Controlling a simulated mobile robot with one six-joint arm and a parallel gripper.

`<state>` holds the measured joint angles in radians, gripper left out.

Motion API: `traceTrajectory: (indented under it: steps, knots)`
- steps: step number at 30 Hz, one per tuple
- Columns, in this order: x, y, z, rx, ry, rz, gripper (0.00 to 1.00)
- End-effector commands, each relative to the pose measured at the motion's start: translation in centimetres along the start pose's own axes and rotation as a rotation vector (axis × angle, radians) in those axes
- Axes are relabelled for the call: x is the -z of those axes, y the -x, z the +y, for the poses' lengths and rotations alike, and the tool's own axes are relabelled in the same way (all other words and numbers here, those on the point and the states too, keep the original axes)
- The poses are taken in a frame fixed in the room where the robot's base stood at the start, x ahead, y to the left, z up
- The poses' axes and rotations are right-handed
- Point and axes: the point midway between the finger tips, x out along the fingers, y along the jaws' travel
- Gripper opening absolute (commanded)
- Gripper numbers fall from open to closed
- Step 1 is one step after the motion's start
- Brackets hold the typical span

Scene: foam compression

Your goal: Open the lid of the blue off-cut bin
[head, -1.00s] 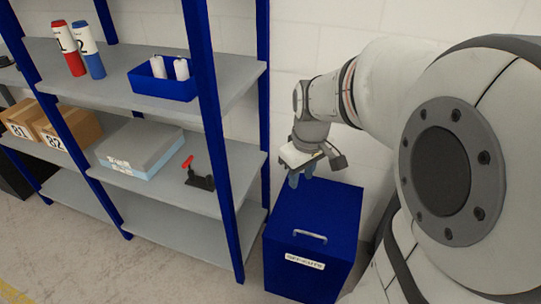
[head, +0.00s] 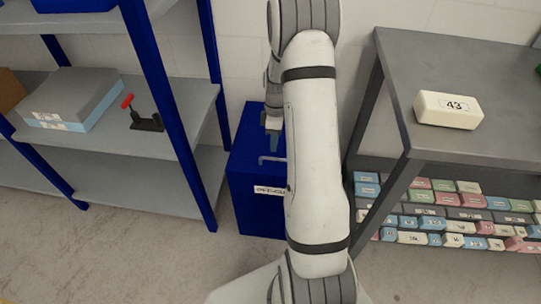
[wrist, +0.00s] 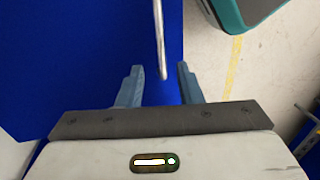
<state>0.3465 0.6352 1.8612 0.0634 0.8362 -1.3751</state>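The blue off-cut bin (head: 246,175) stands on the floor between the shelf and the grey table, partly hidden behind my arm. Its lid looks shut, with a metal handle (head: 270,159) near the front edge and a white label (head: 268,190) on the front. My gripper (head: 272,124) is over the lid, partly hidden by my arm. In the wrist view my gripper (wrist: 159,69) is open, with its two fingers apart. The handle (wrist: 160,40) runs up the picture, its near end between the fingertips. I cannot tell the height gap.
A grey shelf (head: 150,185) with blue posts stands left of the bin, holding a toggle clamp (head: 145,116) and a foam block (head: 72,97). A grey table (head: 450,60) at right carries a white block (head: 448,110), with several coloured blocks on its lower shelf.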

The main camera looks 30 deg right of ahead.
Motion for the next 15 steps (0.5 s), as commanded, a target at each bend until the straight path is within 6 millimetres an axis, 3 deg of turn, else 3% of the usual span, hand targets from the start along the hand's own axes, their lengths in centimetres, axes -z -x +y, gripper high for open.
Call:
traceTrajectory:
  steps: [6, 15]
  knots:
    - [0.0, -3.6, -0.1, 0.003, -0.001, 0.0, 0.33]
    - [0.0, -5.1, -0.1, 0.001, -0.002, 0.0, 0.33]
